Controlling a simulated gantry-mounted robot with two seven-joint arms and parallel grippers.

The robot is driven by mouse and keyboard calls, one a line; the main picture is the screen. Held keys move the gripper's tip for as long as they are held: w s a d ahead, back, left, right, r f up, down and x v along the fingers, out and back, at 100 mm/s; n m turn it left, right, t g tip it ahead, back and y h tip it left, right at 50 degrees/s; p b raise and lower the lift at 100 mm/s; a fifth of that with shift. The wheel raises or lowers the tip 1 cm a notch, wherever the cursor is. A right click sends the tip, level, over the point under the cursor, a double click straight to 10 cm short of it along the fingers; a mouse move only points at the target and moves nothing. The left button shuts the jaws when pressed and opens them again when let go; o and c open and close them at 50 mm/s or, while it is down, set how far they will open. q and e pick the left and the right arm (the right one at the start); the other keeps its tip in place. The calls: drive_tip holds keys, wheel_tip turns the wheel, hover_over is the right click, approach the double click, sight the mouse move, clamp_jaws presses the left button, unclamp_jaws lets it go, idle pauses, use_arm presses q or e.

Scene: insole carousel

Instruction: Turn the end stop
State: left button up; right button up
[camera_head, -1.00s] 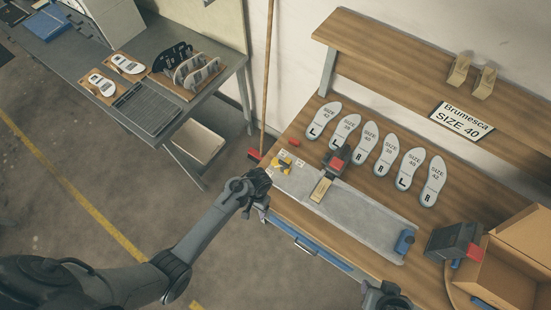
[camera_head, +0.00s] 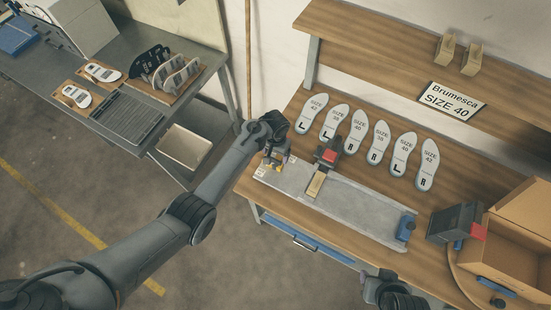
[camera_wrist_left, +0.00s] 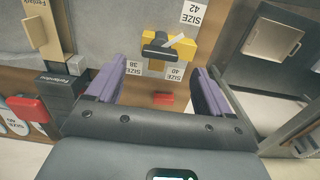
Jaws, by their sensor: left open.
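The end stop is a yellow piece with a black knob and a pale pointer (camera_wrist_left: 165,48), among small cards reading SIZE 42, SIZE 38 and SIZE 40. In the head view its yellow (camera_head: 275,166) shows only partly at the left end of the grey plate (camera_head: 345,208), beneath my gripper. My left gripper (camera_head: 275,153) is over that end. In the left wrist view its purple fingers (camera_wrist_left: 155,85) are apart and empty, with the end stop ahead of them, not between them.
A black block with a red top (camera_head: 328,153) and wooden bar stands on the plate. A blue piece (camera_head: 405,228) is at the plate's right end. Several insoles (camera_head: 377,142) lie behind. A dark device (camera_head: 455,222) and cardboard box (camera_head: 515,255) are at the right.

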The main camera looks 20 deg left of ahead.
sight(275, 160)
use_arm(q)
drive_tip(key=shift+f+b, duration=0.5)
drive_tip(key=shift+f, duration=2.05)
drive_tip(key=c, duration=1)
drive_tip(key=shift+c, duration=0.2)
